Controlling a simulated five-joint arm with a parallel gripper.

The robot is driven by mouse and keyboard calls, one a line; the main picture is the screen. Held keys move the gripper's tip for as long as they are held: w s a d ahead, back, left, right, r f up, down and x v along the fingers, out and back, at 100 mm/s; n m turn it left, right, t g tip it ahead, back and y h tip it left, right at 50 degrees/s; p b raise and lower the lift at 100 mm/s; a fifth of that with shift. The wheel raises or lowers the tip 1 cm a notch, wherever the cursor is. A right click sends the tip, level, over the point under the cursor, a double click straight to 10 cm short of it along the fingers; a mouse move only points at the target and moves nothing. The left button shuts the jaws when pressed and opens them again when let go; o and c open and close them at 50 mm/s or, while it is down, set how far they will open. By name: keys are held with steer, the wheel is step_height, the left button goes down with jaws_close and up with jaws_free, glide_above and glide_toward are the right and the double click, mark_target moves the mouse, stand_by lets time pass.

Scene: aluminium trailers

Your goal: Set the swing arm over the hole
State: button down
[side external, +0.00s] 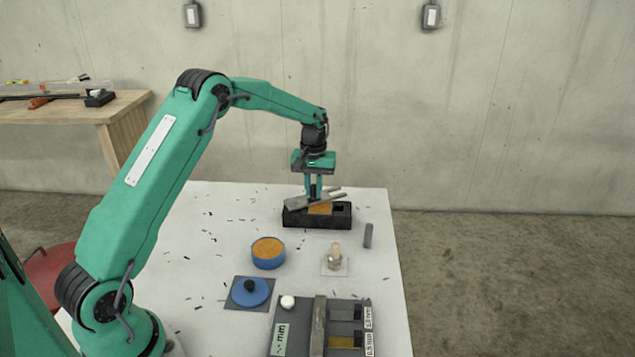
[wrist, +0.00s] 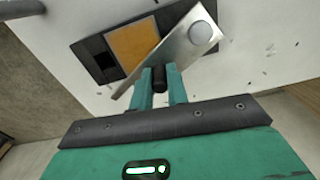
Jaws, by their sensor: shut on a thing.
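The swing arm seems to be the flat bare-metal bar (side external: 298,202) at the black block (side external: 317,222). In the wrist view the bar (wrist: 178,52) runs diagonally, with a pale round disc (wrist: 201,32) at its upper right end. My gripper (side external: 315,190) points down and is shut on a short dark post of the bar; its fingers also show in the wrist view (wrist: 159,82). The bar overlaps part of the orange square (wrist: 133,47) in the block. I cannot tell whether the bar touches the block. A dark opening (wrist: 104,60) shows beside the orange square; whether this is the hole is unclear.
A blue round tin (side external: 268,262) with orange contents, a blue lid with a black knob (side external: 250,292), a small clear-based peg (side external: 335,258) and a grey cylinder (side external: 368,236) stand nearby. A labelled grey tray (side external: 290,318) lies at the front. Dark shavings litter the white table.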

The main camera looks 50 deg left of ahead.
steer(key=d+m, duration=0.1)
steer(key=m, duration=0.2)
steer(key=shift+s+d+r+m, duration=0.1)
steer(key=shift+s+d+m, duration=0.2)
steer(key=shift+s+d, duration=0.1)
steer(key=shift+s+d+m, duration=0.4)
steer(key=shift+d+m, duration=0.05)
steer(key=shift+m, duration=0.65)
steer(key=c, duration=1.4)
jaws_free()
steer(key=shift+o, duration=0.2)
step_height(320, 180, up, 8)
steer(key=shift+s, duration=0.1)
